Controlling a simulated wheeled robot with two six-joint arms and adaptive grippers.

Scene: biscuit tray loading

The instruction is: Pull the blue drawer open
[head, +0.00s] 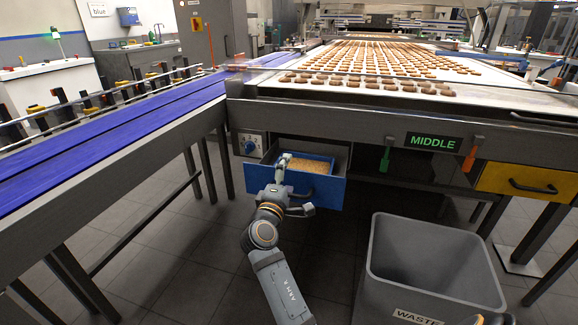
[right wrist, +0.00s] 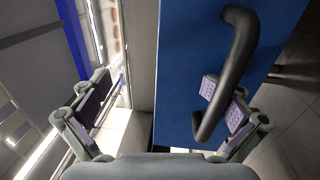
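The blue drawer (head: 330,193) stands out from under the conveyor table in the head view, with tan crumb-like contents showing inside. Its blue front also fills the middle of the right wrist view (right wrist: 178,75). A dark curved handle (right wrist: 238,65) is fixed to that front. My right gripper (head: 294,184) is at the left part of the drawer front, one finger near the top edge and the other lower. In the wrist view its fingers are spread wide, with the handle crossing the right finger; I cannot tell if they touch.
A grey waste bin (head: 378,285) stands on the floor right of my right arm. A yellow drawer (head: 500,178) is at the far right, beside the MIDDLE sign (head: 433,142). A control knob (head: 250,146) sits left of the blue drawer. Floor left of my arm is clear.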

